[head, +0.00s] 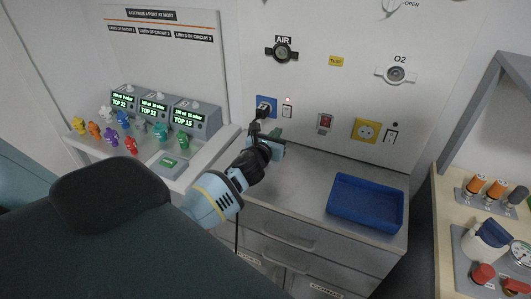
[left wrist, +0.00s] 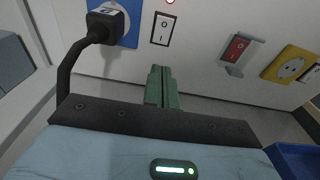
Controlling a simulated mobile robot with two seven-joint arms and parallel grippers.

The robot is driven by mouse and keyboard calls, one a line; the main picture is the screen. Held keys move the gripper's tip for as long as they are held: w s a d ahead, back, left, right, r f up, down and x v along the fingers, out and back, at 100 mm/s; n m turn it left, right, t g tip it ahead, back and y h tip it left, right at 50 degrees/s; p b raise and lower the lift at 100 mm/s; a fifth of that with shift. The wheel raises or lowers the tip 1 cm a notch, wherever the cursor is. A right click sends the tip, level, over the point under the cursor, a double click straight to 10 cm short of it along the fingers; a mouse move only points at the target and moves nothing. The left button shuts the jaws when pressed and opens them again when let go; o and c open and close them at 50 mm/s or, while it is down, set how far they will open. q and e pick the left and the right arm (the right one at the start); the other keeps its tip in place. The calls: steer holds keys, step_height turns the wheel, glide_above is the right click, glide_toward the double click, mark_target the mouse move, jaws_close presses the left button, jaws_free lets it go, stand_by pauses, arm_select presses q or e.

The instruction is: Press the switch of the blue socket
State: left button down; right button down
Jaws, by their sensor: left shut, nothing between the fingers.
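The blue socket (head: 265,103) is on the back wall with a black plug in it; its plate also shows at the top left of the left wrist view (left wrist: 130,30). Its white rocker switch (head: 287,111) sits just right of it, marked 0 and I in the left wrist view (left wrist: 163,29), with a small red light above. My left gripper (head: 274,133) is shut and empty. Its green fingers (left wrist: 161,80) point at the wall a little below the switch, and a gap seems to show between them and the switch. My right gripper is out of view.
A red switch (head: 325,122) and a yellow socket (head: 366,130) with its own switch (head: 392,134) are further right. A blue tray (head: 366,203) lies on the counter. The plug's black cable (left wrist: 68,75) hangs left of my gripper.

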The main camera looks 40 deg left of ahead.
arm_select(q)
steer(key=v, duration=0.2)
steer(key=f+v, duration=0.1)
steer(key=v, duration=0.3)
steer(key=shift+s+f, duration=0.3)
steer(key=shift+s, duration=0.3)
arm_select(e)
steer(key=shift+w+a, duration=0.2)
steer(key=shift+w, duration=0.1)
arm_select(q)
steer(key=shift+f, duration=0.1)
